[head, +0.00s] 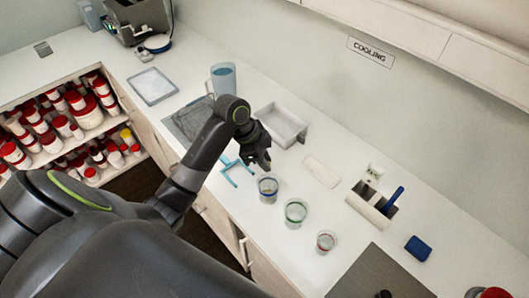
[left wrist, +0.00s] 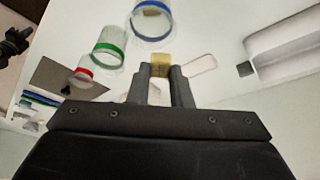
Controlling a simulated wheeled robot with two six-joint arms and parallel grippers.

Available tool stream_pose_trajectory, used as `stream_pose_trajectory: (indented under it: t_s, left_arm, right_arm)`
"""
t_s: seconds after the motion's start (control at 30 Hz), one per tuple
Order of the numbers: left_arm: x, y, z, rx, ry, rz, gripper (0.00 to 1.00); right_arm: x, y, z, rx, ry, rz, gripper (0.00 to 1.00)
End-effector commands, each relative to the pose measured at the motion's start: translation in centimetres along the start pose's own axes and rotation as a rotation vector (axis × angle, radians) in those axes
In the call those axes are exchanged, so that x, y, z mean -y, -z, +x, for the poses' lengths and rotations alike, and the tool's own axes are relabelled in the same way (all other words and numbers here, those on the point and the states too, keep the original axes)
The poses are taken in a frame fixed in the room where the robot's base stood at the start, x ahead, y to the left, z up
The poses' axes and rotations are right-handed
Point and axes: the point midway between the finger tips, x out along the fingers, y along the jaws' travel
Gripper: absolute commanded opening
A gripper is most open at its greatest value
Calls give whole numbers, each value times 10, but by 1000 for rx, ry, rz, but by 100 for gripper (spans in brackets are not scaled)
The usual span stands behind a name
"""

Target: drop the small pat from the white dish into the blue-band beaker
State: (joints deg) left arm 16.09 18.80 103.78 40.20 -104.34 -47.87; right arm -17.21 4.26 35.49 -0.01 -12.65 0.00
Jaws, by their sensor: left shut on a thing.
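My left gripper (head: 262,163) hangs over the counter, just behind the blue-band beaker (head: 268,188) in the head view. In the left wrist view its fingertips (left wrist: 160,72) are shut on a small yellowish pat (left wrist: 160,60). The pat cannot be made out in the head view. The blue-band beaker (left wrist: 152,22) stands upright, apart from the pat, at the top of the left wrist view. A flat white rounded piece (head: 321,171) lies right of the gripper; I cannot tell whether it is the white dish. A dark shape (left wrist: 12,42) at the wrist view's left edge may be my right gripper.
A green-band beaker (head: 295,212) and a red-band beaker (head: 326,242) stand in a row with the blue one. A blue stand (head: 236,172) is left of them. A grey tray (head: 282,125), a jug (head: 223,78) and a holder with a blue handle (head: 393,201) stand around.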

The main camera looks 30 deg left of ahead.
Motion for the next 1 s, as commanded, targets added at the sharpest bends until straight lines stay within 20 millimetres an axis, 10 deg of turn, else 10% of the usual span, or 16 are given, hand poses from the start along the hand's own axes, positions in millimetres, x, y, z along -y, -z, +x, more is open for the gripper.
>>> stream_pose_trajectory:
  t_s: [0.97,1.0]
  left_arm:
    - [0,-23,55,2,0,2,0]
    - [0,-23,55,2,0,2,20]
  right_arm:
    - [-3,-2,37,-3,-7,-3,0]
    - [-3,-2,37,-3,-7,-3,0]
